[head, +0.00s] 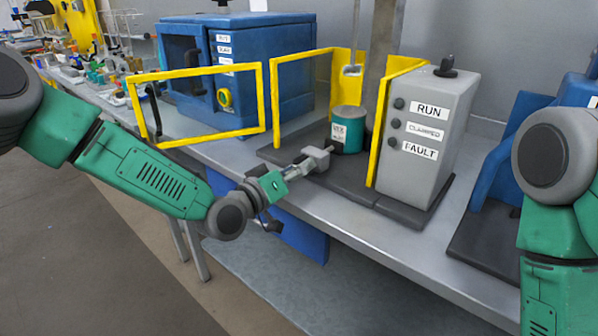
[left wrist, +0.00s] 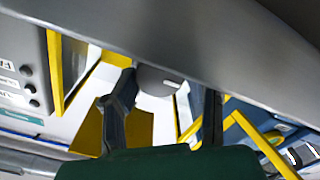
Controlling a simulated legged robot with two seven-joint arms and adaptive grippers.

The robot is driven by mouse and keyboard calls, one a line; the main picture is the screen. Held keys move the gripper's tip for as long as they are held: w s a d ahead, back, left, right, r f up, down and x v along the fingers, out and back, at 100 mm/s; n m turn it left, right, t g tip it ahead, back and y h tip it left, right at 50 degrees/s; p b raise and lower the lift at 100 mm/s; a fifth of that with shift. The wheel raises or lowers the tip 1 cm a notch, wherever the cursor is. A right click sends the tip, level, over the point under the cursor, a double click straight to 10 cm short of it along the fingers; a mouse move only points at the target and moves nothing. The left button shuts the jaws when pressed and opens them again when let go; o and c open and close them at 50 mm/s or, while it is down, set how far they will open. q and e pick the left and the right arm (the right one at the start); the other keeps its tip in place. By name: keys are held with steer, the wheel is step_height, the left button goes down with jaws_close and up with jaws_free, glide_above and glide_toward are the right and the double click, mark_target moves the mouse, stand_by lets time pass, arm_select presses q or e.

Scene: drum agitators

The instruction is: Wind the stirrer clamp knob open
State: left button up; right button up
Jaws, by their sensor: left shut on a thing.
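The stirrer clamp knob (head: 318,158) is a grey block-like piece low in front of the teal drum (head: 347,143). My left gripper (head: 303,165) reaches it from the front left and is shut on it. In the left wrist view, the grey rounded knob (left wrist: 157,80), with a small white mark, sits between the two dark fingers of the gripper (left wrist: 168,88). The labelled drum stands upright on a dark base, with the stirrer rod (head: 352,70) above it. My right gripper is out of view; only my right arm shows.
A yellow guard frame (head: 273,100) stands left of the drum, and an open yellow-framed door (head: 198,72) is nearer my left arm. A grey control box (head: 425,150) with RUN and FAULT labels stands right. A blue cabinet (head: 285,45) is behind.

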arm_select(q)
steer(key=shift+a+n, duration=0.1)
steer(key=shift+n, duration=1)
steer(key=shift+w, duration=0.1)
steer(key=o, duration=1.2)
steer(key=shift+c, duration=0.2)
steer(key=v, duration=1.2)
steer(key=shift+f+b, duration=0.15)
steer(key=shift+b, duration=0.15)
